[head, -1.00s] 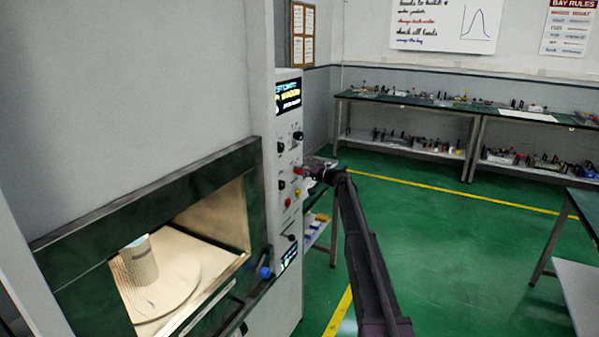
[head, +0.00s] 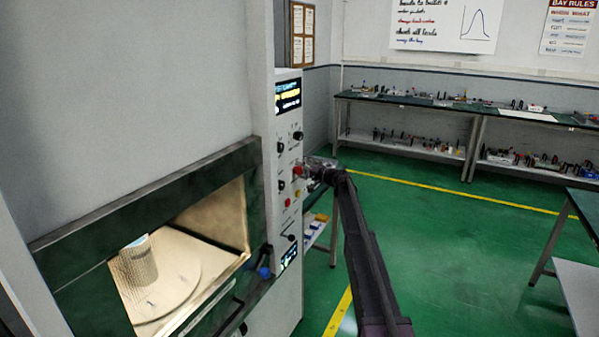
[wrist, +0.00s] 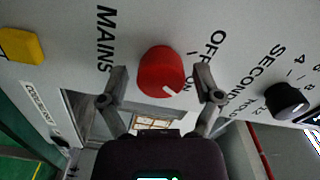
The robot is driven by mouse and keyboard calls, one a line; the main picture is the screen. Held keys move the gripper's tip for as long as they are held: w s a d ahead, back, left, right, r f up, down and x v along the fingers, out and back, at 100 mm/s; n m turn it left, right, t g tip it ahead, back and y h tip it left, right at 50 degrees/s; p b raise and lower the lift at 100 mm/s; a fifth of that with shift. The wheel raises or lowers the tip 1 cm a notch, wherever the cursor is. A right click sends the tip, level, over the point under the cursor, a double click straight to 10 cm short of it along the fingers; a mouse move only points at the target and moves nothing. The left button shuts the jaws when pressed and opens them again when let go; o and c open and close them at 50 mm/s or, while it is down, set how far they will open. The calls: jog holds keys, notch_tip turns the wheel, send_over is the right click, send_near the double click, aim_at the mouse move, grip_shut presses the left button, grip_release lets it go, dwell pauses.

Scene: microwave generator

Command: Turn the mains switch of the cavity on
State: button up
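The mains switch is a round red knob (wrist: 161,72) on the light control panel, beside the word MAINS. Its white pointer line faces the lower right, toward the ON label and away from OFF. My gripper (wrist: 161,82) is open, with one finger on each side of the knob and a visible gap on both sides. In the head view my gripper (head: 309,170) is at the panel (head: 289,110), covering part of the knob area. The cavity (head: 218,222) is lit inside, with a pale cylinder (head: 139,262) on a round plate (head: 185,290).
A yellow button (wrist: 20,46) and a black SECONDS knob (wrist: 285,99) flank the mains knob. A lit display (head: 288,97) is higher on the panel. Benches (head: 410,102) with small parts stand at the back. The green floor (head: 440,240) is open on the right.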

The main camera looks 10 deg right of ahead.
jog(key=shift+s, duration=0.15)
jog(key=shift+v, duration=0.95)
jog(key=v, duration=1)
